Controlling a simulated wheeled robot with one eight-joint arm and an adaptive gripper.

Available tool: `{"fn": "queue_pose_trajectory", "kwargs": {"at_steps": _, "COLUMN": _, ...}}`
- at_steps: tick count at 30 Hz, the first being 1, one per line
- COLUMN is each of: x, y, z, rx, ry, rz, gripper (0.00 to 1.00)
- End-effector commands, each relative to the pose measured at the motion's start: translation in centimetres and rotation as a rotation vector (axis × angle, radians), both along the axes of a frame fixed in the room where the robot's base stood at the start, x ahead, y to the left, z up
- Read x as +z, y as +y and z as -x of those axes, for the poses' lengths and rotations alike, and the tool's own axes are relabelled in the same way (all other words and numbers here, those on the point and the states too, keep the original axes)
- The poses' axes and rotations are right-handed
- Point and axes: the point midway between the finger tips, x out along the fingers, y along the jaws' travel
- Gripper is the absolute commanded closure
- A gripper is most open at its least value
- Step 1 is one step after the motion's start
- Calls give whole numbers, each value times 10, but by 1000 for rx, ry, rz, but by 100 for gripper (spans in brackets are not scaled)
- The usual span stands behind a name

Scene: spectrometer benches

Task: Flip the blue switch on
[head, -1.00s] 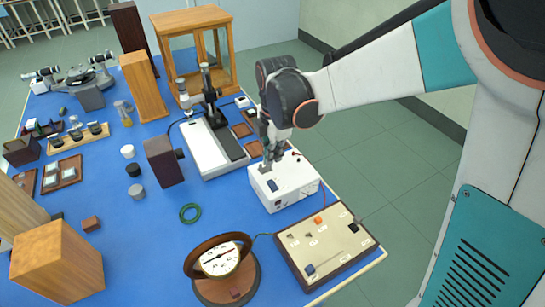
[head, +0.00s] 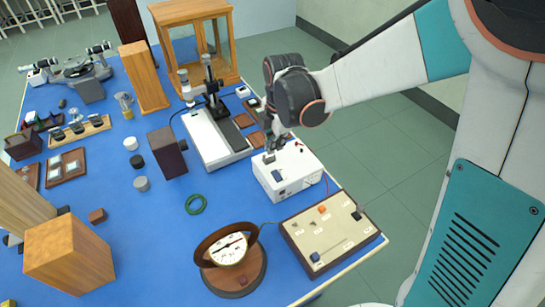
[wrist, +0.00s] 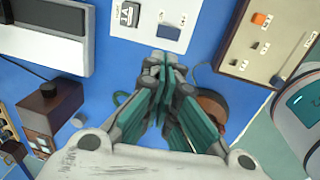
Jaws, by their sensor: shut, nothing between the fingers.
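In the wrist view that blue rectangle (wrist: 168,32) lies beside a black-and-white part (wrist: 128,14) on the box. A cream panel (head: 300,237) in a dark frame bears an orange part (head: 322,209) and a small dark blue part (head: 315,257). The blue part also shows in the wrist view (wrist: 277,81). My gripper (head: 270,155) is shut and empty, over the white box's top left edge; contact cannot be told. Its fingertips (wrist: 163,62) point towards the box.
A round dial meter (head: 231,250) on a wooden base stands left of the panel. A green ring (head: 195,204) lies on the blue table. A grey and black instrument (head: 215,135) and a dark box (head: 167,152) stand left of my gripper. Open blue tabletop lies around the ring.

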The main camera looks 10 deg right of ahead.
Motion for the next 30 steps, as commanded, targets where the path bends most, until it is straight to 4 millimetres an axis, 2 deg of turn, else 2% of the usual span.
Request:
{"fn": "queue_pose_trajectory", "kwargs": {"at_steps": 18, "x": -111, "y": 6, "z": -14, "rx": 0, "ry": 0, "rz": 0, "gripper": 100}}
{"fn": "queue_pose_trajectory", "kwargs": {"at_steps": 24, "x": -129, "y": 7, "z": -17, "rx": 0, "ry": 0, "rz": 0, "gripper": 100}}
{"fn": "queue_pose_trajectory", "kwargs": {"at_steps": 30, "x": -132, "y": 7, "z": -17, "rx": 0, "ry": 0, "rz": 0, "gripper": 100}}
